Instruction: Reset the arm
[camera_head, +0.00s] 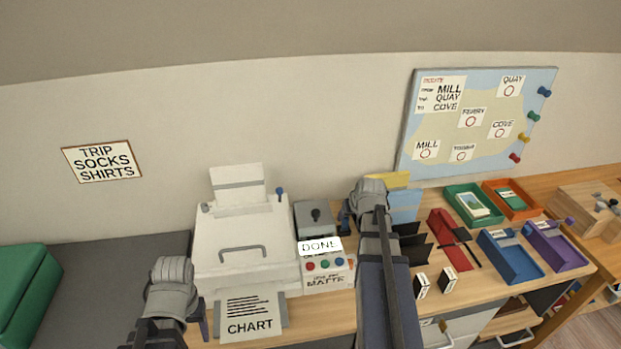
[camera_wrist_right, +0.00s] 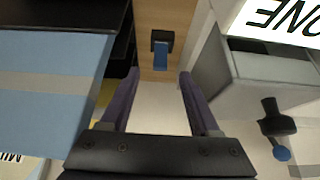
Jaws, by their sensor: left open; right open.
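My right arm reaches up from the bottom middle of the head view. Its gripper (camera_head: 346,216) is near the wall, just right of a small grey box (camera_head: 312,217) with a dark knob. In the right wrist view the right gripper (camera_wrist_right: 158,88) has its two purple fingers apart with nothing between them. My left arm enters at the lower left. Its gripper (camera_head: 205,320) is beside the left edge of the CHART sheet (camera_head: 250,318), partly hidden by the wrist; it is open, and I see nothing held.
A white printer (camera_head: 245,240) stands between my arms. A panel with coloured buttons (camera_head: 325,265) carries a DONE sign (camera_head: 320,246). Blue (camera_head: 512,258), purple (camera_head: 556,246), green (camera_head: 466,205) and orange (camera_head: 511,198) trays are at right. A map board (camera_head: 480,120) is on the wall.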

